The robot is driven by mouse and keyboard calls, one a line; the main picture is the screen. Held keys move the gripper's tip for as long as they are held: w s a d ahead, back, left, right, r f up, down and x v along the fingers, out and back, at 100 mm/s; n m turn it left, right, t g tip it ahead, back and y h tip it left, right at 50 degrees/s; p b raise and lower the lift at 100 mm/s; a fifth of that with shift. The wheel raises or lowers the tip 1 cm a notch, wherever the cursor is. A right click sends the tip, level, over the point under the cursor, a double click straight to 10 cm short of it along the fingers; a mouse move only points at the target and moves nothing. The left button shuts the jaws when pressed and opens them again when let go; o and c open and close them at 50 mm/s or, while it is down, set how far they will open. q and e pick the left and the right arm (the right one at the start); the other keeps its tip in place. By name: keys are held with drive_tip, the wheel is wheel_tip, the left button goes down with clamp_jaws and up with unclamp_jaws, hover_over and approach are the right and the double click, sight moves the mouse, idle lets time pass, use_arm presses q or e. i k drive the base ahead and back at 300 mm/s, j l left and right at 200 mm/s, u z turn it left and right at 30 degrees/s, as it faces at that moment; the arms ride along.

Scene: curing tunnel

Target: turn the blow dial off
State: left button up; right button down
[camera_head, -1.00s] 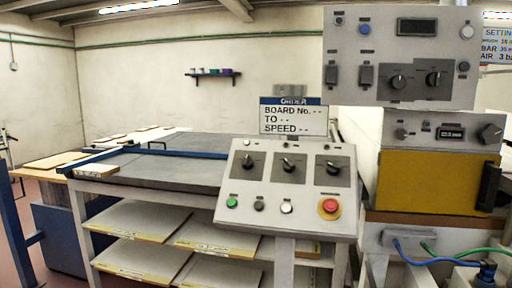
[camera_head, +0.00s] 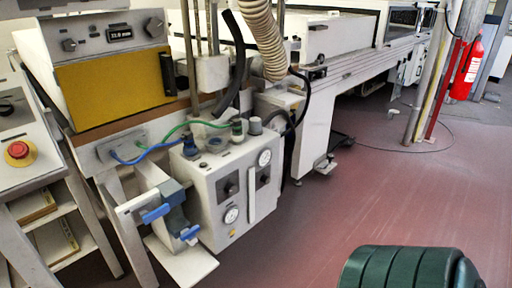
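A white control box (camera_head: 222,208) stands left of centre, low beside the machine. Its front has two dark dials, a left dial (camera_head: 230,188) and a right dial (camera_head: 264,178), with a round gauge (camera_head: 231,215) below and another gauge (camera_head: 264,158) above. The labels are too small to read, so I cannot tell which dial is the blow dial or how it is set. Neither of my grippers is in view.
A blue-and-grey fixture (camera_head: 172,212) sits in front of the box's left side. A yellow-fronted unit (camera_head: 112,88) and a red stop button (camera_head: 18,151) are at left. A green ribbed object (camera_head: 400,268) is at bottom right. Red floor (camera_head: 345,215) is open.

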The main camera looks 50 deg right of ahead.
sight(265, 178)
drive_tip(key=z, duration=1.35)
